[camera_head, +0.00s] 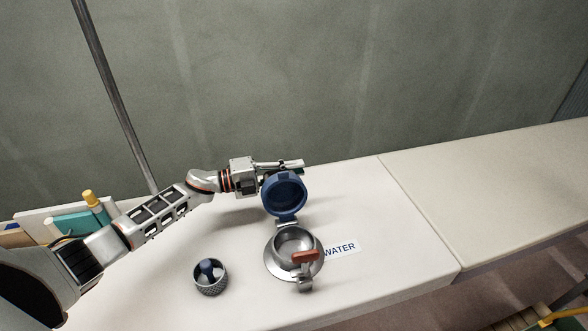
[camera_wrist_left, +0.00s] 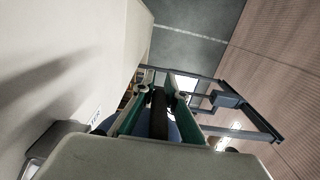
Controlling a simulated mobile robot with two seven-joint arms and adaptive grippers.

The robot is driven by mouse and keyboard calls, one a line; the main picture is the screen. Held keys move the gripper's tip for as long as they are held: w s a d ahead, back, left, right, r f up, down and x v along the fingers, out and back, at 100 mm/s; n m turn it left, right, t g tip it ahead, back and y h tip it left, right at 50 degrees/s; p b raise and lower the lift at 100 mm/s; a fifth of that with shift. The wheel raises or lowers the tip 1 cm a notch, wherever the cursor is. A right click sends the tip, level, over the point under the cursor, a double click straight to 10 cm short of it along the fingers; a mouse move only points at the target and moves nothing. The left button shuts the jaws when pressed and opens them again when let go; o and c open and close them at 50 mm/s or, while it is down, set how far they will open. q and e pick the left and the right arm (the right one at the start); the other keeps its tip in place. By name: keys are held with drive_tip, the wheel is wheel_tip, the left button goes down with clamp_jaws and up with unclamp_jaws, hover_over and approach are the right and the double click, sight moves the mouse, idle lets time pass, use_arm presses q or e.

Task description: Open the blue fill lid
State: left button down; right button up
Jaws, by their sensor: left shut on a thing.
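The blue fill lid (camera_head: 286,194) stands raised on its hinge behind the metal fill neck (camera_head: 296,252), with its hollow inner side facing me. The neck's mouth is uncovered. My left gripper (camera_head: 290,166) is at the lid's upper edge, shut on the lid. In the left wrist view, a dark bar (camera_wrist_left: 158,116) shows between the two fingers, with a little blue behind it. The exact grip point is hidden in the head view. My right gripper is not in view.
A teal object with a yellow top (camera_head: 90,198) is at the far left. The white bench (camera_head: 430,190) is clear on the right.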

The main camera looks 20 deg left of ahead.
use_arm(q)
drive_tip(key=shift+f, duration=0.15)
drive_tip(key=c, duration=2)
unclamp_jaws()
drive_tip(key=shift+c, duration=0.2)
drive_tip(key=v, duration=1.2)
drive_tip(key=shift+s, duration=0.15)
